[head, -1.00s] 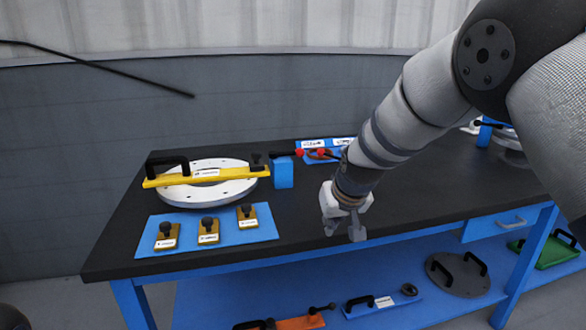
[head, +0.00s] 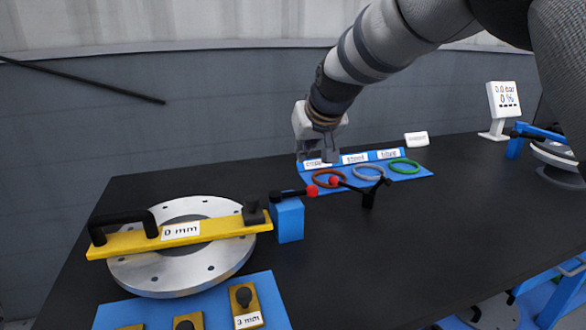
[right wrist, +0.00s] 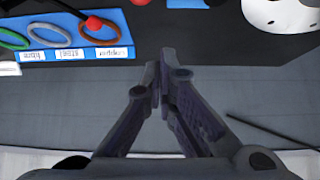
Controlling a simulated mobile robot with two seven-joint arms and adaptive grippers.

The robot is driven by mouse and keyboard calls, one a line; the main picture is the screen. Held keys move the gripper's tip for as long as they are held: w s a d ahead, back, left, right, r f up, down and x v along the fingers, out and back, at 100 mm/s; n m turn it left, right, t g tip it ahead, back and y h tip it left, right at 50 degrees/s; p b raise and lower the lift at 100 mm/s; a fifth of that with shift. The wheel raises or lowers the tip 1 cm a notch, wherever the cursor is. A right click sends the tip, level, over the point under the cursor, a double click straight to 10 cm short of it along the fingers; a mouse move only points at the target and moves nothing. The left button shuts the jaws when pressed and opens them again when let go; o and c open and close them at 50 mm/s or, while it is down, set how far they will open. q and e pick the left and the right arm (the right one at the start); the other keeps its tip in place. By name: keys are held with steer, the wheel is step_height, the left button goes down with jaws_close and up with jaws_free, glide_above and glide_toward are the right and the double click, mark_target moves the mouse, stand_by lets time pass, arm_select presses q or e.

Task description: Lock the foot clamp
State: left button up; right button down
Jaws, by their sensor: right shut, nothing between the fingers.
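A blue clamp block (head: 288,220) stands at the right edge of the round metal flange (head: 190,272). A dark lever with a red tip (head: 311,190) reaches right from its top. A second dark lever with a red knob (head: 352,187) joins a black post just right of it; I cannot tell which of these is the foot clamp. My right gripper (head: 318,155) is shut and empty, above the back edge of the table, behind and above the levers. In the right wrist view its fingertips (right wrist: 162,66) meet with nothing between them. My left gripper is not in view.
A yellow bar (head: 215,232) labelled 0 mm lies across the flange. A gauge display (head: 502,103) stands at the far right. The black table (head: 400,250) is clear at centre right.

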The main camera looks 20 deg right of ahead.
mark_target(299, 192)
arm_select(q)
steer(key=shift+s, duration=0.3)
arm_select(e)
step_height(299, 192, down, 8)
steer(key=w, duration=0.2)
stand_by(0.5)
steer(key=shift+w, duration=0.1)
